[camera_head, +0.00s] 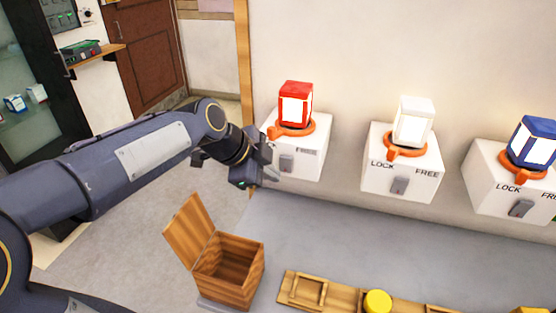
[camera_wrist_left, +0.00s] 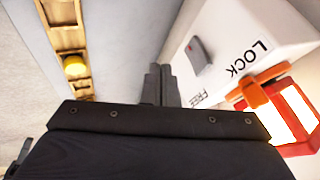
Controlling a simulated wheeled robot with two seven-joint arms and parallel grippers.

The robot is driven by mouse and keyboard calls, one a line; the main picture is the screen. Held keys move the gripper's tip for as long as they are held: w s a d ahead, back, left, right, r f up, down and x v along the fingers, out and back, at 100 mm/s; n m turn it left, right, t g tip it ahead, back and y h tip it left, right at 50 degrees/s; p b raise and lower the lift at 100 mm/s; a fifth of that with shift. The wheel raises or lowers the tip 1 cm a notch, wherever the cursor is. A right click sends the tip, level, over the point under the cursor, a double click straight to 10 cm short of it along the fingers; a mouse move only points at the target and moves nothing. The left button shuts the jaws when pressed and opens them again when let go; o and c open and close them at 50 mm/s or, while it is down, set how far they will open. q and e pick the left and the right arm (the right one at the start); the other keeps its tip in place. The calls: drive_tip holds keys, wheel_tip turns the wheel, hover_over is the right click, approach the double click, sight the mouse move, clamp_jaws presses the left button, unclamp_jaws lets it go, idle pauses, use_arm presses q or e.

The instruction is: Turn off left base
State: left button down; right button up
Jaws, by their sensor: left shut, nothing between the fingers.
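The left base is a white box (camera_head: 309,163) on the wall side, with a grey switch (camera_head: 287,162) on its front and a red lantern (camera_head: 295,103) seated in an orange ring (camera_head: 292,129) on top. My left gripper (camera_head: 272,174) is shut and empty, just in front and to the left of this base; it hides the LOCK label in the head view. In the left wrist view, the shut fingers (camera_wrist_left: 160,85) are beside the base (camera_wrist_left: 240,40), apart from the grey switch (camera_wrist_left: 199,55). LOCK and FREE labels show there. My right gripper is not in view.
A middle base (camera_head: 401,178) holds a white lantern (camera_head: 414,122); a right base (camera_head: 510,190) holds a blue lantern (camera_head: 533,148). An open wooden box (camera_head: 240,283) stands below my left arm. A wooden rack (camera_head: 335,295) with a yellow knob (camera_head: 377,301) lies at the front.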

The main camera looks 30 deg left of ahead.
sight(288, 160)
use_arm(q)
drive_tip(key=shift+w+a+p, duration=0.2)
drive_tip(key=shift+w+p, duration=0.15)
drive_tip(key=shift+w, duration=0.75)
drive_tip(key=shift+w+a+p, duration=0.15)
drive_tip(key=shift+w+p, duration=0.15)
drive_tip(key=shift+w, duration=0.75)
drive_tip(key=shift+w+r+g+p, duration=0.4)
drive_tip(key=shift+w+r+p, duration=0.1)
drive_tip(key=shift+p, duration=0.65)
drive_tip(key=shift+a+f+b, duration=0.15)
drive_tip(key=shift+f+b, duration=0.25)
drive_tip(key=shift+f, duration=0.05)
drive_tip(key=shift+s+r, duration=0.1)
drive_tip(key=shift+r, duration=0.1)
drive_tip(key=shift+r+p, duration=0.45)
drive_tip(key=shift+r, duration=0.25)
